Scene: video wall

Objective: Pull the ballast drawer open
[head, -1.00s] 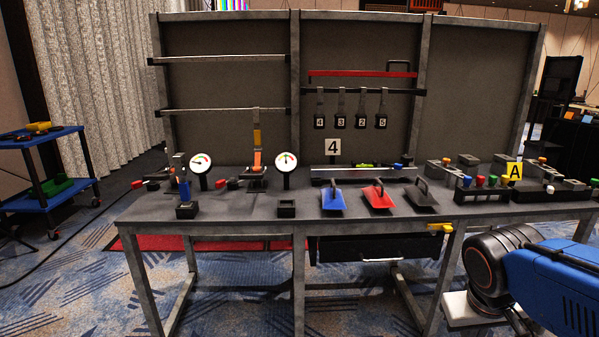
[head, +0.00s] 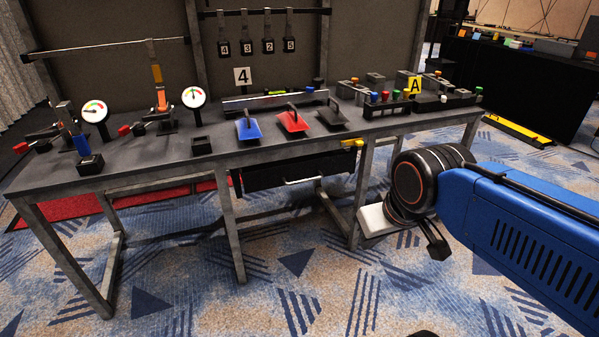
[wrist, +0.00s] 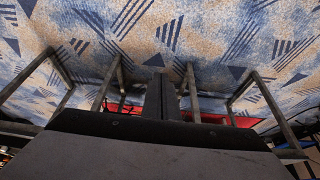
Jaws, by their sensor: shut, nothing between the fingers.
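The drawer (head: 262,177) is a wide black box hung under the workbench top, with a pale bar handle (head: 302,180) across its front. Its front sits close under the bench edge, and no opening shows at its top. A yellow piece (head: 352,143) is on the bench edge above the drawer's right end. My gripper (head: 436,246) is at the right in the head view, in front of the bench and apart from the drawer handle. In the wrist view its dark fingers (wrist: 160,93) are together and empty, above the carpet. The drawer handle cannot be made out there.
The grey workbench (head: 150,160) carries gauges, levers, blue, red and black handled plates (head: 293,121), and coloured knobs. Its steel legs (head: 228,230) stand on either side below. The patterned carpet (head: 300,265) in front is clear. A dark draped table (head: 510,70) stands at the back right.

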